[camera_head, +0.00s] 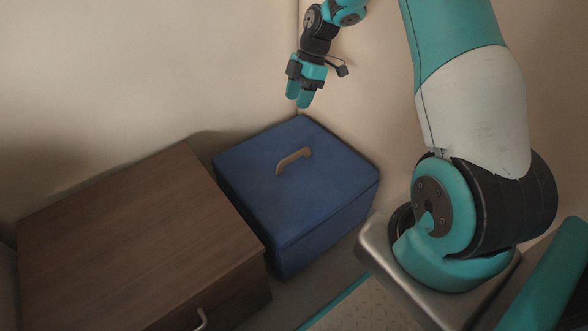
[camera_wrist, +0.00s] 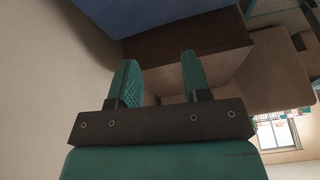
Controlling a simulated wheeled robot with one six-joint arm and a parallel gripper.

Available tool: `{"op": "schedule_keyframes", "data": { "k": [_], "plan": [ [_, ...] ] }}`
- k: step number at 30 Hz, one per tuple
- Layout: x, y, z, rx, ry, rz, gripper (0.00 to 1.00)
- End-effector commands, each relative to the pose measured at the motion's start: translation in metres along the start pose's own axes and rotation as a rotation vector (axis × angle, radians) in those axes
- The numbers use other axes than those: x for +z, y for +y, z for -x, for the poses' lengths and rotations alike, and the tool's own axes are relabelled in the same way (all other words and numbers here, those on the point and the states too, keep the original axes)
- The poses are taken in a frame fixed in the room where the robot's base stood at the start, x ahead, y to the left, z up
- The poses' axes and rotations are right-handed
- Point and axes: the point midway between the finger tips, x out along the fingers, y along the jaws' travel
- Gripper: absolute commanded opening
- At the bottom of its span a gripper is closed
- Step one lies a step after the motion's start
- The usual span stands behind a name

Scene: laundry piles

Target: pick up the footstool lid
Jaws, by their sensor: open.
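The footstool is a blue box whose lid (camera_head: 252,182) is closed on top, with a tan handle (camera_head: 294,160) standing up from it. In the wrist view a blue surface, likely the footstool (camera_wrist: 150,14), shows at the top edge. My gripper (camera_head: 299,100) is above and behind the lid's far side, apart from it, fingers pointing down in the head view. In the wrist view my gripper (camera_wrist: 158,78) has two teal fingers spread apart with nothing between them.
A brown wooden cabinet (camera_head: 130,235) with a metal handle (camera_head: 202,318) stands close to the left of the footstool. Walls (camera_head: 130,70) rise behind both. My base is to the right. A window (camera_wrist: 277,134) shows far off in the wrist view.

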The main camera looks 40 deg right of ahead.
Motion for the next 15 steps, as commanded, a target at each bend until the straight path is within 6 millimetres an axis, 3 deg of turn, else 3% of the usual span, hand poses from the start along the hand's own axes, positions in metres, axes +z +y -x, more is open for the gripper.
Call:
{"op": "schedule_keyframes", "data": {
  "k": [1,3,6,11,15],
  "plan": [
    [0.025,0.004,-0.009,-0.002,0.008,0.030,0.44],
    [0.047,0.007,-0.018,0.000,0.013,0.076,0.44],
    [0.065,0.008,-0.027,0.001,0.018,0.118,0.44],
    [0.070,0.008,-0.054,-0.002,0.020,0.135,0.44],
    [0.070,0.008,-0.088,-0.002,0.020,0.134,0.44]
  ]
}}
